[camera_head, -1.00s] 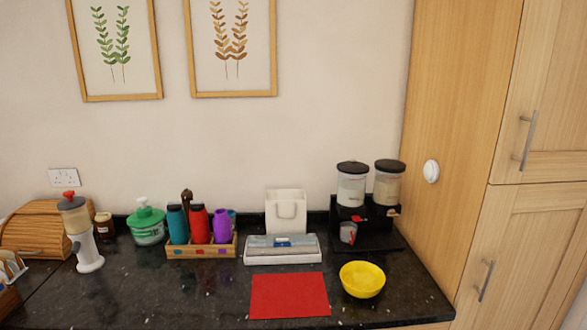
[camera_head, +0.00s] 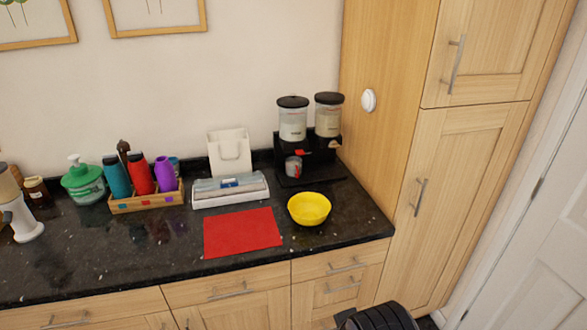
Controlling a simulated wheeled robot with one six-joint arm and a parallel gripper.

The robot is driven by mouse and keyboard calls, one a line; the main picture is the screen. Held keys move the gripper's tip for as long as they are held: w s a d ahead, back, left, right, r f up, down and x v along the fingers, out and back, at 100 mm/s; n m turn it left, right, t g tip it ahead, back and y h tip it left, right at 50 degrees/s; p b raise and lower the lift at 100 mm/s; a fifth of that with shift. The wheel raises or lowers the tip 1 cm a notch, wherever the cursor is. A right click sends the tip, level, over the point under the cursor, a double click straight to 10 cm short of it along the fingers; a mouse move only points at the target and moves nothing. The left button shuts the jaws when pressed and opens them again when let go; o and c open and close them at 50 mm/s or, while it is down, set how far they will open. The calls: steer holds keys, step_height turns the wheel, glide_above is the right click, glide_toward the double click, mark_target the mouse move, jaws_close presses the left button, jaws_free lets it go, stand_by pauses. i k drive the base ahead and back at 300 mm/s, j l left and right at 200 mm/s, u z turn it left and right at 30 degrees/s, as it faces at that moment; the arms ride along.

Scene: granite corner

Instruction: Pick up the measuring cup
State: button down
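A small clear cup with red on it (camera_head: 294,167), which looks like the measuring cup, stands in the dark base of a twin dispenser (camera_head: 309,147) at the back right of the counter. It is under the left canister and appears upright. It is too small to make out its handle or markings clearly. No gripper fingers show. Only a dark ribbed part, probably of my arm, shows at the bottom edge, well apart from the cup and in front of the counter.
A yellow bowl (camera_head: 309,209) and a red mat (camera_head: 242,232) lie in front of the dispenser. A tall wooden cupboard (camera_head: 390,150) bounds the right side.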

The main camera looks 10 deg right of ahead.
mark_target(295, 169)
steer(key=i+l+z, duration=0.2)
steer(key=i+l, duration=0.35)
steer(key=i+l+z, duration=0.15)
steer(key=i+l, duration=0.3)
steer(key=i, duration=0.3)
